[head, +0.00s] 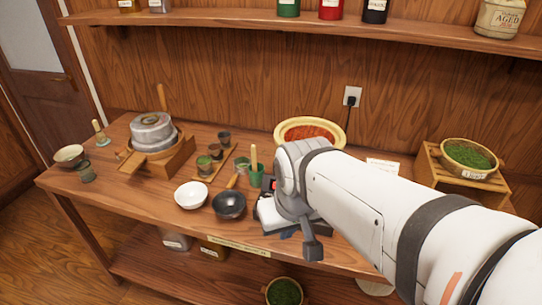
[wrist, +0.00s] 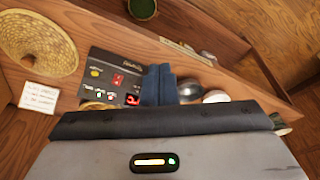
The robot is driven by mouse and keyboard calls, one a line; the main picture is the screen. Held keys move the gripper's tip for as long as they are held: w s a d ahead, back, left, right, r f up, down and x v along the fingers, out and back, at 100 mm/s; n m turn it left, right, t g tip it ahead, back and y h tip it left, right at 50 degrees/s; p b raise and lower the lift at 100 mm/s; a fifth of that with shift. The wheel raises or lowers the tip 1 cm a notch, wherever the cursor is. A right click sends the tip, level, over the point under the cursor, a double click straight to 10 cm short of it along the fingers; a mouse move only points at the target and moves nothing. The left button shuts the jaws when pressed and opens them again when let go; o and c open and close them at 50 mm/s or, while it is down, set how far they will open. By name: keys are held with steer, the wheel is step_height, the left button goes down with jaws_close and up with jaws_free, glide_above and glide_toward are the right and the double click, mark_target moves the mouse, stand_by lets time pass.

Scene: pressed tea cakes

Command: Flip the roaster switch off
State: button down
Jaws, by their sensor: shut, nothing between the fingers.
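A dark control panel (wrist: 110,75) shows in the wrist view, with a yellow round button, a red switch (wrist: 118,79), small green and red lights and a red display (wrist: 132,99). I cannot tell which position the switch is in. My gripper (wrist: 158,72) is shut and empty, its blue fingers together over the right edge of the panel, beside the switch. I cannot tell whether they touch the panel. In the head view my arm hides most of the panel, and my gripper's fingers are mostly hidden.
A wide tan bowl with red contents (head: 308,123) stands behind my arm. A white bowl (head: 191,196), a black bowl (head: 229,206) and a green cup (head: 256,176) stand left of my gripper. A crate with a green-filled bowl (head: 468,155) is at right.

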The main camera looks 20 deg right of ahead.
steer(key=w+d+f+m+h+b, duration=0.2)
steer(key=w+d+m, duration=0.4)
steer(key=w+d, duration=0.5)
steer(key=w+b, duration=0.1)
steer(key=w, duration=0.3)
steer(key=shift+w+d+f+m, duration=0.15)
steer(key=shift+w+d+m, duration=0.15)
steer(key=shift+w+m, duration=0.1)
steer(key=x, duration=1.4)
steer(key=shift+s+a+f+p, duration=0.15)
steer(key=shift+s+p, duration=0.1)
steer(key=shift+p, duration=0.15)
steer(key=shift+a, duration=0.1)
